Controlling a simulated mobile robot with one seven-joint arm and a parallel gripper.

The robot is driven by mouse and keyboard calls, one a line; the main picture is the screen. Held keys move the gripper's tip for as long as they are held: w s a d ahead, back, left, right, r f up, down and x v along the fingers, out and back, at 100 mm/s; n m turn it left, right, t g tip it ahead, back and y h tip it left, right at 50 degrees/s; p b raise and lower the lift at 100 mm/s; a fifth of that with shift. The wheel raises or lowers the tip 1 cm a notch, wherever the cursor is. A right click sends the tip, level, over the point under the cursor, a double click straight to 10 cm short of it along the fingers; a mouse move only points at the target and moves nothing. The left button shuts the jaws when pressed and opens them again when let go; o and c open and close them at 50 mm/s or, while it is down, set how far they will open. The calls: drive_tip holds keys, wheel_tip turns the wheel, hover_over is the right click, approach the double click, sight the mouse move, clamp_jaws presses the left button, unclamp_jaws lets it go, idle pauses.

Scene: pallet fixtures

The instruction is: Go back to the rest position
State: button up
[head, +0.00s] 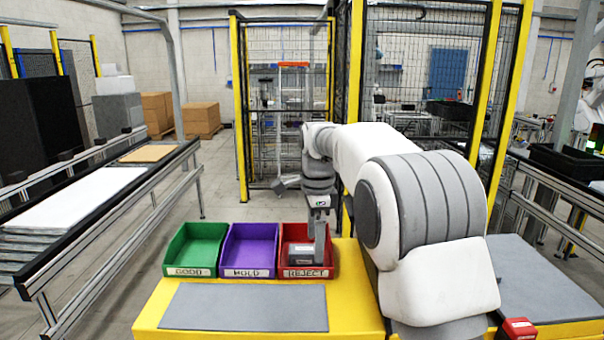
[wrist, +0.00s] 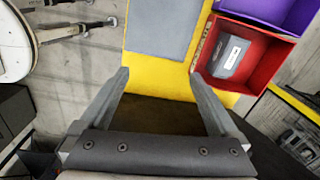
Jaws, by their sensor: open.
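My gripper (head: 320,262) points down at the right part of the red REJECT bin (head: 288,273) in the head view, with the arm reaching forward over the yellow stand. In the wrist view my gripper (wrist: 161,77) is open. Its two fingers are apart with nothing between them, only the yellow stand's edge and dark brown ground beyond. The red bin (wrist: 279,68) lies to the right of the fingers there. A grey box with a white label (wrist: 231,57) rests inside it.
A green GOOD bin (head: 193,270) and a purple HOLD bin (head: 247,270) stand left of the red bin. A grey mat (head: 243,308) lies bare on the yellow stand (head: 150,318). A conveyor (head: 65,222) runs along the left. Yellow-framed mesh fencing (head: 240,120) stands behind.

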drive_tip(key=s+d+r+n+t+b, duration=0.1)
drive_tip(key=s+d+r+n, duration=0.25)
drive_tip(key=s, duration=0.45)
drive_tip(key=s+d+r+n+t+b, duration=0.1)
drive_tip(key=s+d+r+n, duration=0.25)
drive_tip(key=s, duration=0.35)
drive_tip(key=s+d+f+n+t, duration=0.1)
drive_tip(key=s+f+n, duration=0.1)
drive_tip(key=s, duration=0.4)
drive_tip(key=s+d+f+n+t, duration=0.1)
drive_tip(key=s+f+n, duration=0.2)
drive_tip(key=s+n, duration=0.1)
drive_tip(key=s+d+f+n+t+b, duration=0.1)
drive_tip(key=s+d+f+n, duration=0.1)
drive_tip(key=s, duration=0.5)
drive_tip(key=shift+s+f+n, duration=0.3)
drive_tip(key=shift+f+n, duration=0.25)
drive_tip(key=shift+n, duration=0.15)
